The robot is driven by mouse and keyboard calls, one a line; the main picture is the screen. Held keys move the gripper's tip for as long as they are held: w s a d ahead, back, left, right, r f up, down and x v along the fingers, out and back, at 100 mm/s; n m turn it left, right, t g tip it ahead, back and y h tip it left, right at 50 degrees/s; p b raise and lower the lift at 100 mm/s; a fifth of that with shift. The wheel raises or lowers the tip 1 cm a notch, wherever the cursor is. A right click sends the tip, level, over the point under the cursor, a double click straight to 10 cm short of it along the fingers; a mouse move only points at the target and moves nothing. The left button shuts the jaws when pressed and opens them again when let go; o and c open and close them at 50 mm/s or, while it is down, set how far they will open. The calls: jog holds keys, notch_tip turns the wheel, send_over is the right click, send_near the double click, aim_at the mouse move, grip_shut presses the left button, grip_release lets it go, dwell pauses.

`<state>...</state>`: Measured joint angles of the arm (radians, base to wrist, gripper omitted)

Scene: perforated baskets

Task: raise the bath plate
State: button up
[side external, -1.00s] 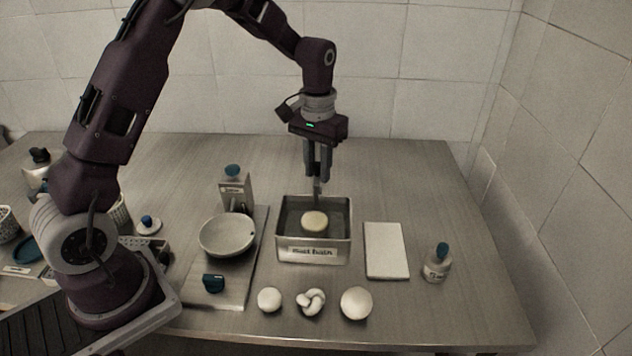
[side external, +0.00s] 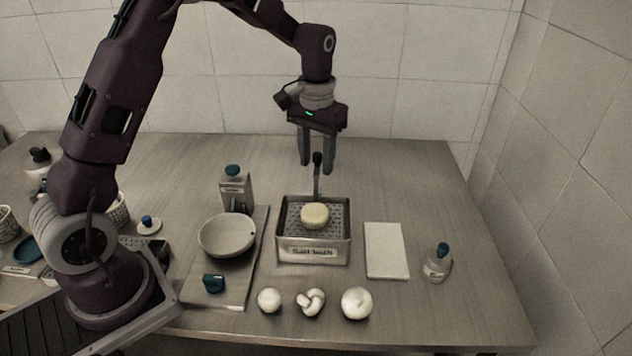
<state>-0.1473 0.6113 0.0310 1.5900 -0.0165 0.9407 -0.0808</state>
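The bath (side external: 313,254) is a labelled metal box in the middle of the table. Its perforated plate (side external: 296,215) shows near the level of the rim, with a pale round piece (side external: 315,215) resting on it. A thin dark stem with a knob (side external: 317,158) rises from the back of the plate. My gripper (side external: 317,168) is above the back of the bath, pointing down. Its fingers are spread on either side of the knob, with visible gaps, and hold nothing. The plate's underside is hidden.
A bowl (side external: 227,235) stands on a board left of the bath, with a labelled stand (side external: 235,190) behind. A white slab (side external: 386,251) and a blue-capped bottle (side external: 437,262) are to the right. White pieces (side external: 311,302) lie in front. The table behind is clear.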

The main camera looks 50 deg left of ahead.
jog(key=shift+d, duration=0.1)
jog(key=shift+r, duration=3.5)
jog(key=s+d+r+m+t, duration=0.1)
jog(key=s+d+r+t, duration=0.15)
jog(key=s+r, duration=0.35)
jog(key=s+d+r+m+t, duration=0.1)
jog(key=s+d+r, duration=0.25)
jog(key=s, duration=0.55)
jog(key=s+d+f+m+t, duration=0.1)
jog(key=s+f+t, duration=0.1)
jog(key=s, duration=1.1)
jog(key=shift+s+f, duration=0.2)
jog(key=shift+f, duration=0.2)
